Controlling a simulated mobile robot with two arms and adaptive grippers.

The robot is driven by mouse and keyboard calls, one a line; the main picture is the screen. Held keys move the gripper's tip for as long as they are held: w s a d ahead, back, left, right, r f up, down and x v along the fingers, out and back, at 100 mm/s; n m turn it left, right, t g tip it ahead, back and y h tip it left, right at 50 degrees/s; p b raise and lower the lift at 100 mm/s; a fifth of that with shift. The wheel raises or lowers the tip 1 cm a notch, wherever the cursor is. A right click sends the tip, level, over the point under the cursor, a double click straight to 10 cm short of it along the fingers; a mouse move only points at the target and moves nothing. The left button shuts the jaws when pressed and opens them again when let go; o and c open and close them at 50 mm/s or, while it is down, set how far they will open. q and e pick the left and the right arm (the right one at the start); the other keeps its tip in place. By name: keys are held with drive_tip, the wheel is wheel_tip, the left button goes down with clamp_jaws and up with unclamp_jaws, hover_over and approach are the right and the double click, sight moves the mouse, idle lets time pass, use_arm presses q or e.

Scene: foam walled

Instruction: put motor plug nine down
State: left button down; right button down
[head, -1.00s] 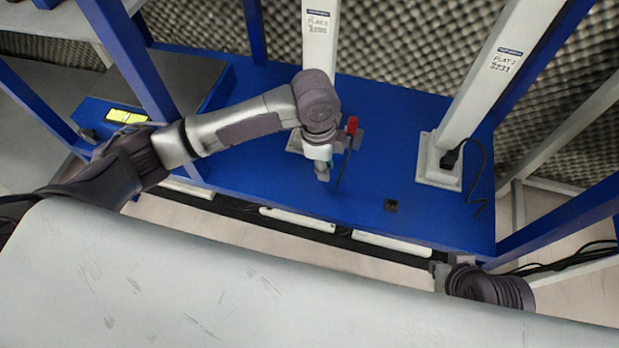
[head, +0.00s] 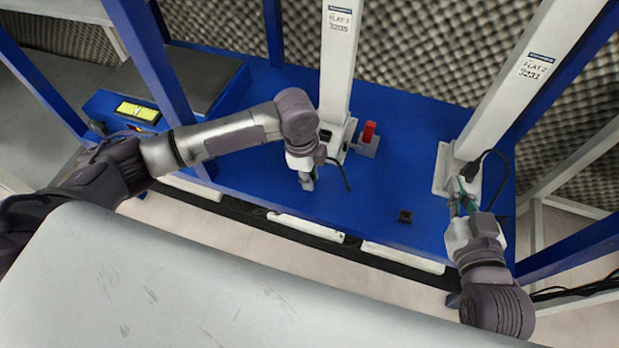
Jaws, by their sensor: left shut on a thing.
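My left gripper (head: 306,182) is low over the blue deck, in front of the left white column. It is shut on motor plug nine, which is mostly hidden by the fingers. A black cable (head: 343,174) sticks out to the right of this gripper. My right gripper (head: 462,194) is at the foot of the right white column, close to a black plug and cable (head: 478,163) there. I cannot make out whether its fingers are apart.
The blue deck (head: 400,150) carries the left white column (head: 338,60), the right white column (head: 500,95), a red switch (head: 369,132) and a small black socket (head: 405,216). The deck between the grippers is mostly clear. A yellow-labelled blue box (head: 138,110) stands left.

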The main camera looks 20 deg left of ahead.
use_arm(q)
drive_tip(key=shift+f, duration=0.15)
use_arm(e)
drive_tip(key=shift+w+a+r, duration=0.1)
drive_tip(key=shift+r, duration=0.25)
drive_tip(key=shift+f, duration=0.1)
use_arm(q)
drive_tip(key=c, duration=1.4)
unclamp_jaws()
drive_tip(key=shift+f, duration=0.15)
drive_tip(key=o, duration=0.4)
drive_tip(key=shift+c, duration=0.2)
use_arm(e)
drive_tip(key=shift+f, duration=0.1)
